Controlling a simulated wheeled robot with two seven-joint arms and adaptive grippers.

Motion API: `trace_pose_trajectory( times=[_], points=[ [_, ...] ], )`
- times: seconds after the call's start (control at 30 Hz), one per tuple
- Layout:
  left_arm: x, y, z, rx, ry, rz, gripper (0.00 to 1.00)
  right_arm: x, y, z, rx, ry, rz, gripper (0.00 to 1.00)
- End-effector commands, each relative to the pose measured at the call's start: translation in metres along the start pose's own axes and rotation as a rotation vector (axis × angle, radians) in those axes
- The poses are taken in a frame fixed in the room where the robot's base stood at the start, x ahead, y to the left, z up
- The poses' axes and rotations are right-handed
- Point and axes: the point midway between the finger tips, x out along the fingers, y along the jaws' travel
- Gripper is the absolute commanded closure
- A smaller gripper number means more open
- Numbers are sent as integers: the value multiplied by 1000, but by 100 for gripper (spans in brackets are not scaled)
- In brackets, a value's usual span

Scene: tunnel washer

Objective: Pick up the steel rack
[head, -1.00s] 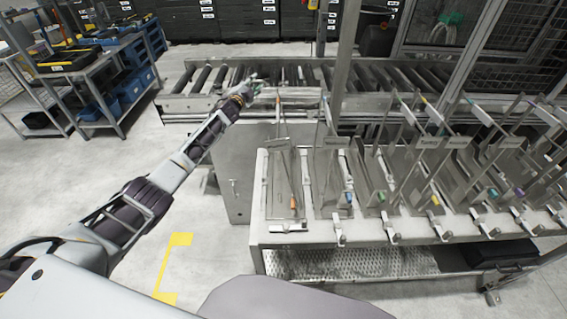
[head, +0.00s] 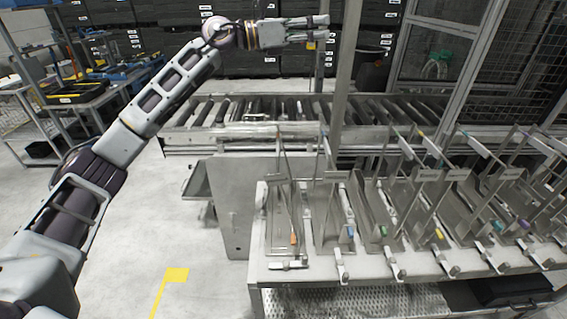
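Several steel racks stand in a row on the bench at the right, thin upright metal frames with small coloured tags. The leftmost steel rack (head: 293,210) has an orange tag. I cannot tell which one the task means. My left gripper (head: 324,29) is raised high near the top of the view, pointing right. Its two fingers are apart with nothing between them. It is well clear of the racks, above and beyond them in the picture. My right gripper is not in view.
A steel bench (head: 300,271) carries the racks. Behind it runs a roller conveyor (head: 240,109), with a metal post (head: 347,70) and mesh fencing at the right. A shelf cart (head: 85,92) stands at the left. The floor at the lower left is clear.

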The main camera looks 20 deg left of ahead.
Motion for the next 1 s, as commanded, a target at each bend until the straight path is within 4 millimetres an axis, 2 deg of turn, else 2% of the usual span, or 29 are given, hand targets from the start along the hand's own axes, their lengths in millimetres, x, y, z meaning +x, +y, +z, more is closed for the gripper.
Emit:
trace_pose_trajectory(
  times=[0.03, 0.2, 0.4, 0.7, 1.0],
  points=[
    [1, -15, -7, 94, 57, -20, 67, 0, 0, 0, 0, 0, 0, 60],
    [0, -53, -42, 405, 260, -93, 67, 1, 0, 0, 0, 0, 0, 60],
    [-14, -78, -87, 742, 491, -189, 67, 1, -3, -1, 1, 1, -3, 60],
    [-53, -86, -144, 1184, 825, -372, 67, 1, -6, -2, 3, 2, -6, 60],
    [-103, -79, -178, 1528, 1119, -630, 67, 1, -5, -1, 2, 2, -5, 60]
  ],
)
